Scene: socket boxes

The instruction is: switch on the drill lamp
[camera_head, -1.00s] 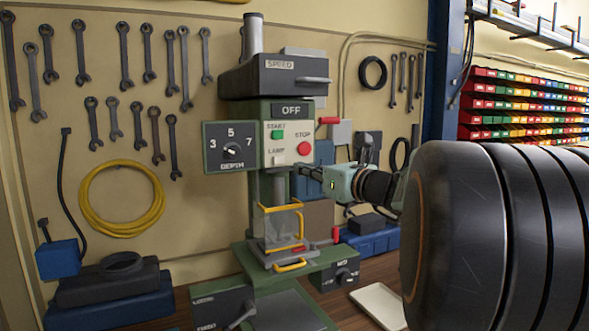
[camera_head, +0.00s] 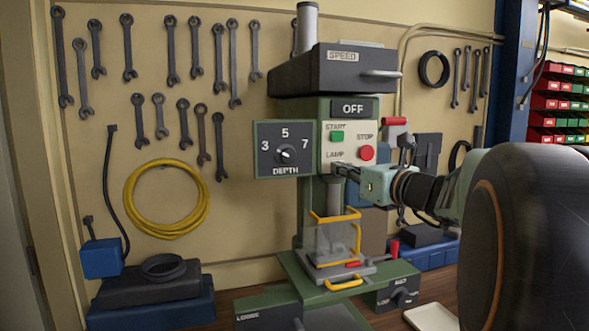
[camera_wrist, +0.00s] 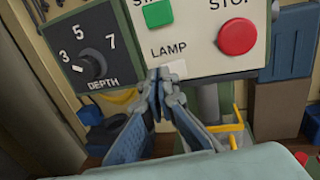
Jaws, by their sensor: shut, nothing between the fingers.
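The drill press stands at the middle of the bench, and its white control panel (camera_head: 348,141) carries a green START button (camera_head: 337,136), a red STOP button (camera_head: 367,153) and the word LAMP. Its display (camera_head: 354,108) reads OFF. In the wrist view a pale lamp switch (camera_wrist: 173,69) sits just under the LAMP label. My gripper (camera_wrist: 158,72) is shut and empty, with its tips at the left edge of that switch; I cannot tell whether they touch it. In the head view my gripper (camera_head: 340,168) covers the switch.
The depth dial (camera_head: 285,152) is left of the panel. A clear guard with a yellow frame (camera_head: 336,235) is below my gripper. The red-handled lever (camera_head: 394,248) is low on the right. A white tray (camera_head: 430,317) lies at the bench front.

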